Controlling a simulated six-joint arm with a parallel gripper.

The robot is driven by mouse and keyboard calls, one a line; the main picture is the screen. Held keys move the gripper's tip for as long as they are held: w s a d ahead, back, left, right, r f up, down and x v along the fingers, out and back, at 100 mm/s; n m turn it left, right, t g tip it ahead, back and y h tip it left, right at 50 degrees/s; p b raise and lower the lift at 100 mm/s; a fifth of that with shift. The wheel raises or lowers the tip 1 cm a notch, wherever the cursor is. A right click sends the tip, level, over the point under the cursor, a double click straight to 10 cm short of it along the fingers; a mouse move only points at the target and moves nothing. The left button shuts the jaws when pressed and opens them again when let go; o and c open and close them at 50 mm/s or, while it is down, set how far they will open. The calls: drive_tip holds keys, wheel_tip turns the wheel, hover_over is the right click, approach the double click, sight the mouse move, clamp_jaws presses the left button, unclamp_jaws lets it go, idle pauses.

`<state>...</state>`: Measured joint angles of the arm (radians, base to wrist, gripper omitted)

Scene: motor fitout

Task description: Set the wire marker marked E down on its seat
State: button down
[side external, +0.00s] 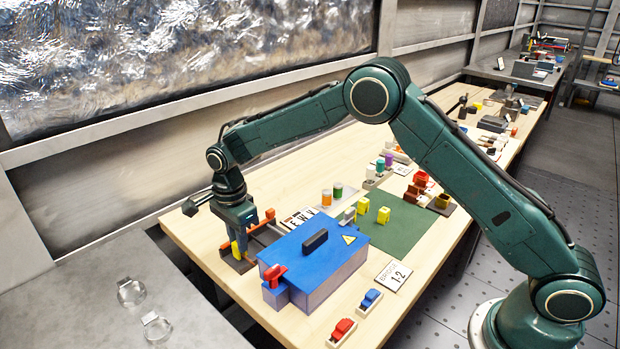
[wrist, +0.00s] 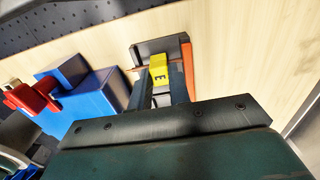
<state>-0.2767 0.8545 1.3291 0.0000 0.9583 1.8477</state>
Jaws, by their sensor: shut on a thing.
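My gripper (side external: 237,243) is at the left end of the wooden table, pointing down, shut on a yellow wire marker (side external: 236,251). In the wrist view the yellow wire marker (wrist: 159,67) shows a black letter E and sits between the two fingers of my gripper (wrist: 162,85). Under it is a dark seat block (side external: 236,263), which also shows in the wrist view (wrist: 145,48) around the marker's far side. I cannot tell whether the marker touches the seat.
A blue box with a black handle (side external: 330,255) and a red lever (side external: 274,275) stands close to the right of my gripper. Orange-tipped rails (side external: 262,228) run behind it. A red part (side external: 342,329) and a blue part (side external: 370,298) lie near the front edge.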

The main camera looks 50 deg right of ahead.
drive_tip(key=shift+f, duration=0.45)
drive_tip(key=c, duration=1.2)
unclamp_jaws()
drive_tip(key=shift+c, duration=0.2)
drive_tip(key=shift+r, duration=0.1)
drive_tip(key=shift+w+r, duration=0.1)
drive_tip(key=shift+r, duration=0.35)
wheel_tip(320, 180, up, 13)
drive_tip(key=shift+s, duration=0.2)
